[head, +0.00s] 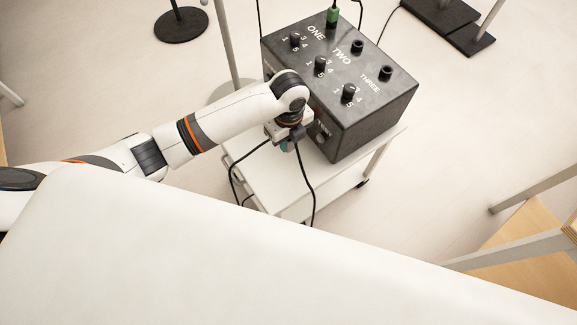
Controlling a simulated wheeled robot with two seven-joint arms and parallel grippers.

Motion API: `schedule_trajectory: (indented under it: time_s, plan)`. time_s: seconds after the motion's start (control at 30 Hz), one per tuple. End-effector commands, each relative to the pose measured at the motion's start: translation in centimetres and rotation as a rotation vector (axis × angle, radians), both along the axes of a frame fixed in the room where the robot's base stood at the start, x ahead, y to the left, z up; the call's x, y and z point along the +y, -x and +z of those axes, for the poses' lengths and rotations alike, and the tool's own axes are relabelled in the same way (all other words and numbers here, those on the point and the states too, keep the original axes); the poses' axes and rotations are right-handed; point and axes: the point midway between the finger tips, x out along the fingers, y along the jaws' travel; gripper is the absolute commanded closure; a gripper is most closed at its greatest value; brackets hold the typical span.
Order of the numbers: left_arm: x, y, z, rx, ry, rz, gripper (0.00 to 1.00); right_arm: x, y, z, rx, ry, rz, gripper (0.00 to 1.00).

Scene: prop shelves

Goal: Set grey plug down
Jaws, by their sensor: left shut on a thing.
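My left gripper (287,138) points down beside the front face of the black box, above the white cart. It is shut on a small plug (285,147), taken to be the grey plug, mostly hidden by the gripper and wrist; its colour is hard to tell. Black cables hang near the gripper, one curving left and one dropping over the cart's edge. The black box (365,118) stands on the white cart (272,178) and has labels ONE, TWO, THREE and several knobs. A green plug (332,16) stands in a socket at its far edge. My right gripper is out of view.
Bare cart top shows in front of and left of the box. A grey pole (227,45) stands behind my arm. Black stand bases (181,25) are on the floor. A wooden-topped piece of furniture (525,245) is at right. A large white surface fills the foreground.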

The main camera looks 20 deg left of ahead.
Motion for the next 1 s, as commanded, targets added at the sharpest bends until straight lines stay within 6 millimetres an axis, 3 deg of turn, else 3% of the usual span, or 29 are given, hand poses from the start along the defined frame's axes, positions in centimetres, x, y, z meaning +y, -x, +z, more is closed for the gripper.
schedule_trajectory:
  time_s: [0.2, 0.67, 1.0]
  plan:
    - [0.0, 0.1, -4.3, 0.004, -0.001, -0.010, 1.00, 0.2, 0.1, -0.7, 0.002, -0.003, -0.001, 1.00]
    - [0.0, 0.2, -9.4, 0.004, -0.001, -0.010, 1.00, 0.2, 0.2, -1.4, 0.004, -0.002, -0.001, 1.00]
    - [0.1, 0.1, -9.9, 0.000, -0.001, -0.010, 1.00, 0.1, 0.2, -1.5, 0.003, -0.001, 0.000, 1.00]
